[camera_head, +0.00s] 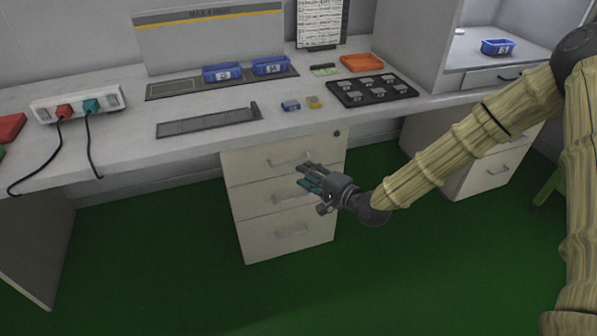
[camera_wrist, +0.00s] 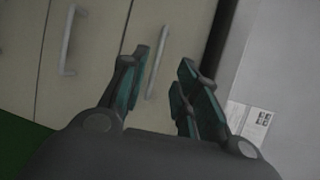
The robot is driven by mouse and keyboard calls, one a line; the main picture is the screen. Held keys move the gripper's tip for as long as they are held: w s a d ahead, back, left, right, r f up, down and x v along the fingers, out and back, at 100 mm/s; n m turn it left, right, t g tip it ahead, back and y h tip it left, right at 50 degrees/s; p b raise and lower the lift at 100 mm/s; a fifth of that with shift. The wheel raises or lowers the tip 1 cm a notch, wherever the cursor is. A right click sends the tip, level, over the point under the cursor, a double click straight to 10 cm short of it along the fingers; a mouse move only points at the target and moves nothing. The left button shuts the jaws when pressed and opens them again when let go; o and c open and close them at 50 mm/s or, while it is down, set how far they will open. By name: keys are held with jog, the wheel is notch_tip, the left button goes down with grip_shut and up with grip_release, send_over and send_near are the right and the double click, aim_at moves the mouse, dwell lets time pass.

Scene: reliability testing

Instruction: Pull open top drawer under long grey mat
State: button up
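The long grey mat (camera_head: 208,120) lies on the desk top, above the left part of a cream drawer unit. The unit's top drawer (camera_head: 250,163) looks closed, with a pale bar handle (camera_head: 288,159). My gripper (camera_head: 307,176) is in front of the unit, just below and right of that handle in the head view. In the wrist view my gripper (camera_wrist: 164,72) is open and empty. The top handle (camera_wrist: 157,65) shows in the gap between its fingers, beyond them and apparently untouched. The middle drawer's handle (camera_wrist: 70,42) shows further left.
A power strip (camera_head: 78,104) with hanging cables is at the left of the desk (camera_head: 130,140). Blue bins (camera_head: 222,73), a black tray (camera_head: 372,92) and an orange tray (camera_head: 361,62) stand on top. Another drawer unit (camera_head: 490,170) is at right. Green floor (camera_head: 380,270) before the drawers is clear.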

aim_at(294, 163)
jog(key=shift+h, duration=0.3)
jog(key=x, duration=0.2)
jog(key=d+x, duration=0.1)
jog(key=x, duration=0.2)
jog(key=w+b+x, duration=0.1)
jog(key=x, duration=0.2)
jog(key=shift+w+d+f, duration=0.1)
jog(key=shift+w+d, duration=0.05)
jog(key=shift+w, duration=0.05)
